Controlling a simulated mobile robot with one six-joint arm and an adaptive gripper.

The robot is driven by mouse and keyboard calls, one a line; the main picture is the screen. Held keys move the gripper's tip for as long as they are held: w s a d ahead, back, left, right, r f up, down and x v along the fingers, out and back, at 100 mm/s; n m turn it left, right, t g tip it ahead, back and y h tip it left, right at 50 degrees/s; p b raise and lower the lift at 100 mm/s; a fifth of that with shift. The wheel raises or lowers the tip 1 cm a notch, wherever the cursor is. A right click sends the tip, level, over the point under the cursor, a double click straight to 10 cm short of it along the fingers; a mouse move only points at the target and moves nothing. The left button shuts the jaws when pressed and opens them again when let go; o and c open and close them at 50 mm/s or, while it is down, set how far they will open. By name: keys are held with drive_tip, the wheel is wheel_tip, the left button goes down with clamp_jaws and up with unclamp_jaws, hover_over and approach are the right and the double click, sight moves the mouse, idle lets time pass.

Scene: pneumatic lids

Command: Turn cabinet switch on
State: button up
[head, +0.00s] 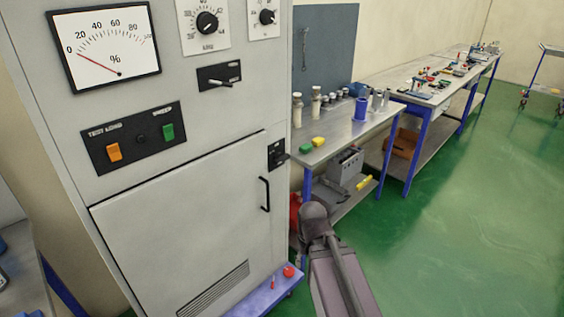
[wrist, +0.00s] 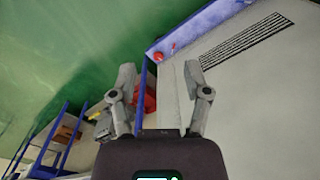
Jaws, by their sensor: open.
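The grey cabinet (head: 190,205) fills the left of the head view. A lever switch (head: 219,77) sits above, and a small black switch plate (head: 277,154) is at the right edge beside the door. I cannot tell which is the cabinet switch, nor the on or off positions. My gripper (wrist: 160,72) is open and empty in the wrist view, near the cabinet's lower front; no switch shows there. In the head view I cannot make out its fingers.
The cabinet's door handle (head: 264,194) sticks out at the right. A dial gauge (head: 104,46) reads near zero. A workbench (head: 345,140) with jars stands to the right. A blue ledge (head: 262,296) with small red items runs along the cabinet's base. The green floor (head: 470,220) is clear.

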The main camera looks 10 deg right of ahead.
drive_tip(key=w+a+f+m+t+y+b, duration=0.1)
drive_tip(key=w+a+f+t+y+b, duration=0.2)
drive_tip(key=w, duration=0.6)
drive_tip(key=m+t+y+b, duration=0.8)
drive_tip(key=m+t+b, duration=0.15)
drive_tip(key=t, duration=0.25)
approach(283, 161)
drive_tip(key=v, duration=0.3)
drive_tip(key=shift+s+d+r+p, duration=0.1)
drive_tip(key=shift+s+r+p, duration=0.1)
drive_tip(key=shift+r+p, duration=0.15)
drive_tip(key=x, duration=1.3)
drive_tip(key=shift+w+a+f, duration=0.3)
drive_tip(key=shift+f, duration=0.05)
